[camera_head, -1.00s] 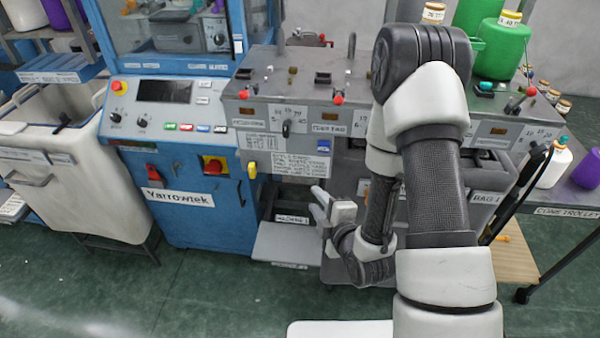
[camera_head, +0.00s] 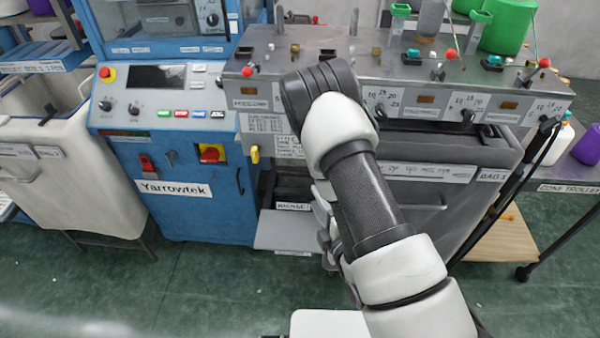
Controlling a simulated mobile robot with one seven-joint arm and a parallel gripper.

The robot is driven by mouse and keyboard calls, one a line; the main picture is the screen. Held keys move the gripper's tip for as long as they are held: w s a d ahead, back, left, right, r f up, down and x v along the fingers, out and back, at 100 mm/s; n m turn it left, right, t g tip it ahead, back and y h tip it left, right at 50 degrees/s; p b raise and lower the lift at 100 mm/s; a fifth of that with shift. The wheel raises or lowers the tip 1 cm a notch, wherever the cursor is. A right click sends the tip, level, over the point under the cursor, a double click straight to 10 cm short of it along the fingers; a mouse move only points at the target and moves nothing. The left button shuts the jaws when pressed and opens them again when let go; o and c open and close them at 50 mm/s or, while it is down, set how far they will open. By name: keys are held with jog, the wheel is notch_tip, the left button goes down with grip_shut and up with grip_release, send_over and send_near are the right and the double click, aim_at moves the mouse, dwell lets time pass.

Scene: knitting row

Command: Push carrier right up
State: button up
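The grey control panel (camera_head: 350,76) runs across the knitting machine, with red-knobbed levers at its left (camera_head: 247,71), right of centre (camera_head: 449,54) and right end (camera_head: 545,62). Small dark selector levers sit on its front, one at right (camera_head: 467,115). I cannot read which part is labelled as the right carrier. My gripper (camera_head: 324,222) is low, in front of the machine and below the panel, touching none of its levers as far as I see. My own forearm partly hides it, so its opening is unclear. My arm also covers the middle of the panel front.
The blue Yarrowtek cabinet (camera_head: 195,210) with its buttons stands at left, beside a pale bin (camera_head: 75,190). A grey shelf (camera_head: 285,232) juts out low near my gripper. Green floor is open in front.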

aim_at(301, 170)
jog(key=b+x, duration=1.3)
jog(key=x, duration=0.1)
jog(key=shift+w+a+r, duration=0.1)
jog(key=shift+w+a, duration=0.1)
jog(key=shift+w, duration=0.15)
jog(key=shift+c, duration=0.3)
grip_shut()
